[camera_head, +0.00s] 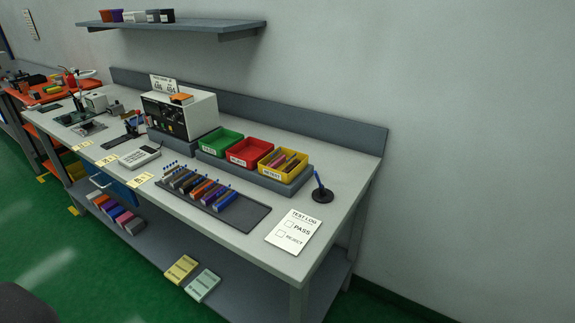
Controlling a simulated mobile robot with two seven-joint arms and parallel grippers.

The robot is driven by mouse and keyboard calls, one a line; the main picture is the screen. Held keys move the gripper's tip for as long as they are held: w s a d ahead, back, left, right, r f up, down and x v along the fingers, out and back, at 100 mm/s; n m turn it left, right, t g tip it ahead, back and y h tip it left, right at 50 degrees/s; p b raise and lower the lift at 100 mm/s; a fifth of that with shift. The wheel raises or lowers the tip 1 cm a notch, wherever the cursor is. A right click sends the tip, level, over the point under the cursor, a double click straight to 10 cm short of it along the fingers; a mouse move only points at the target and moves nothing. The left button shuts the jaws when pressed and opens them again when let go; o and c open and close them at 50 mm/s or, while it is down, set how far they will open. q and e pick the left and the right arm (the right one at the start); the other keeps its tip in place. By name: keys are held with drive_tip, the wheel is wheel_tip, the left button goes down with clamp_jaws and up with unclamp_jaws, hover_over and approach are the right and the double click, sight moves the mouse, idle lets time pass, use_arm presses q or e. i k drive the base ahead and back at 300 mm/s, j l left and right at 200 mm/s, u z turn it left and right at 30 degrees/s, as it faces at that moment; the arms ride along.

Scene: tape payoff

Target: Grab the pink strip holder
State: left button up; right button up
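A pink block-shaped holder (124,219) stands in a row of small coloured blocks on the lower shelf, under the left part of the bench. On the bench, a dark tray (252,217) carries a row of narrow coloured holders (203,189), grey, orange, purple and blue among them, with blue tips standing along their far ends. The yellow bin (265,167) holds several strips, some of them pinkish. I cannot tell for certain which of these is the pink strip holder. Neither of my grippers is in view.
Green (209,145) and red bins (240,157) stand behind the tray. A test log sheet (294,232) and a pen stand (321,195) are at the right. A white tester box (192,117) stands further left. Yellow (182,269) and pale green pads (203,285) lie on the lower shelf.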

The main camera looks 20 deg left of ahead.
sight(277, 162)
drive_tip(key=i+l, duration=0.1)
drive_tip(key=l, duration=0.4)
drive_tip(key=i+l, duration=0.15)
drive_tip(key=l, duration=0.35)
drive_tip(key=i+l+u, duration=0.1)
drive_tip(key=l, duration=0.35)
